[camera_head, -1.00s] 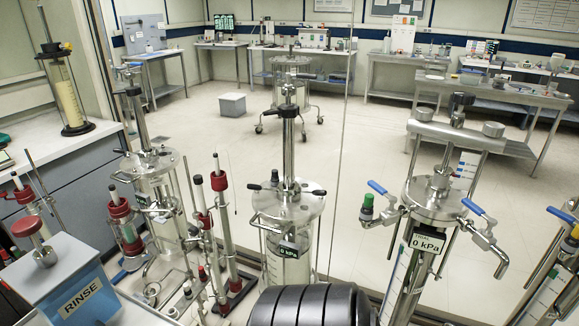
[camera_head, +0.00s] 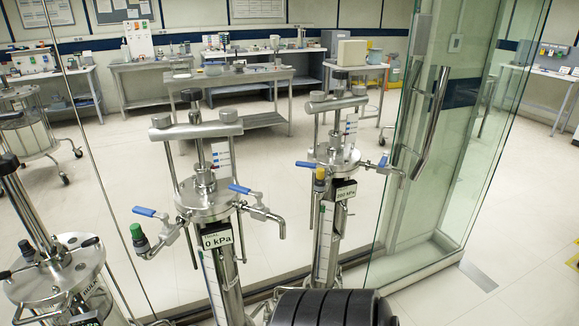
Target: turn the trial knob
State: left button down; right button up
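The column with a "0 kPa" display (camera_head: 217,238) stands upright left of centre; the small word above the reading is hard to read. It has a steel top plate (camera_head: 208,200), a crossbar (camera_head: 195,131) and a dark knob (camera_head: 191,95) on the central rod. A valve with a blue lever (camera_head: 145,212) and a green cap (camera_head: 137,232) sticks out on its left, and another blue-lever valve (camera_head: 240,189) on its right. I cannot tell which knob is the trial knob. Neither of my grippers is in view.
A similar column (camera_head: 338,155) with a yellow cap (camera_head: 320,173) stands to the right. A third column (camera_head: 55,275) is cut off at lower left. A glass panel with a handle (camera_head: 430,125) stands at right. Open floor (camera_head: 535,215) lies at far right. Benches line the back.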

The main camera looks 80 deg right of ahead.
aim_at(191, 95)
jog(key=z, duration=1.85)
